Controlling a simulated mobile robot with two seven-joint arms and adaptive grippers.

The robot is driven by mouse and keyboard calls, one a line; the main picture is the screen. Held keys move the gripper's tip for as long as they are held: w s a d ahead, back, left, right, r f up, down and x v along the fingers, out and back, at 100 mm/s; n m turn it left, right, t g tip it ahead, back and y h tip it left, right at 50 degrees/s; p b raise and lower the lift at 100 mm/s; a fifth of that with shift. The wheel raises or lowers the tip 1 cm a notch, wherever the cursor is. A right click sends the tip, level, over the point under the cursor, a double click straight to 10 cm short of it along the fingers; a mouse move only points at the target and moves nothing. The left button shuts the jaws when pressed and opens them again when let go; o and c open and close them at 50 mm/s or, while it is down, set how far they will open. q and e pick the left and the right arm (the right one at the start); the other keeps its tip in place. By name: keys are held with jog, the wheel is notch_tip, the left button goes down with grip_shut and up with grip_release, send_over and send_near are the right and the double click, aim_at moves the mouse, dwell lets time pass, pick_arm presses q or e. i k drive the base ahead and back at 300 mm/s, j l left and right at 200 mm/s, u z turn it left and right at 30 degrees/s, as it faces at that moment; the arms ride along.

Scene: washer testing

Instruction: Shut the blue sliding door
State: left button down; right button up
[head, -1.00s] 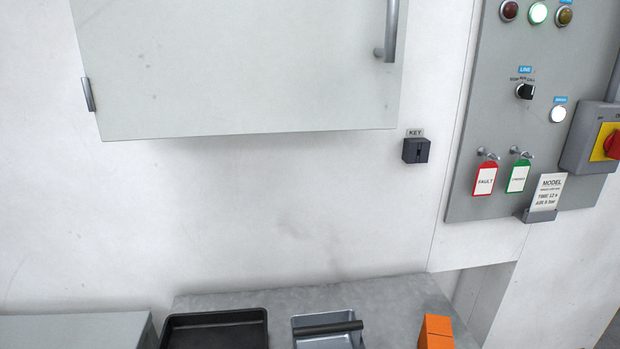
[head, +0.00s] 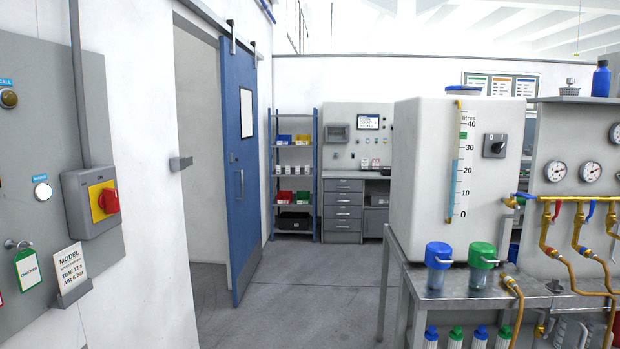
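The blue sliding door (head: 237,190) hangs from rollers on a rail (head: 205,14) along the left wall in the head view. It stands open, with the doorway (head: 196,140) uncovered on its left, nearer to me. A vertical pull handle (head: 240,184) and a small white notice are on its face. A grey catch or stop (head: 181,163) sits on the near side of the doorway. Neither of my grippers is in view.
A control panel (head: 40,140) with a red and yellow switch (head: 103,201) juts from the near left wall. A bench (head: 450,296) with a white tank (head: 445,165) stands on the right. Grey floor (head: 300,280) between is clear. A shelf rack (head: 293,170) and drawers (head: 343,208) stand behind.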

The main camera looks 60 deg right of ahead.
aim_at(238, 68)
jog(key=z, duration=1.7)
jog(key=i+z, duration=0.15)
jog(key=i+l+z, duration=0.1)
jog(key=i+z, duration=0.25)
jog(key=i, duration=4.5)
jog(key=i+u, duration=0.1)
jog(key=i, duration=1.55)
jog(key=i+l, duration=0.15)
jog(key=i, duration=1.45)
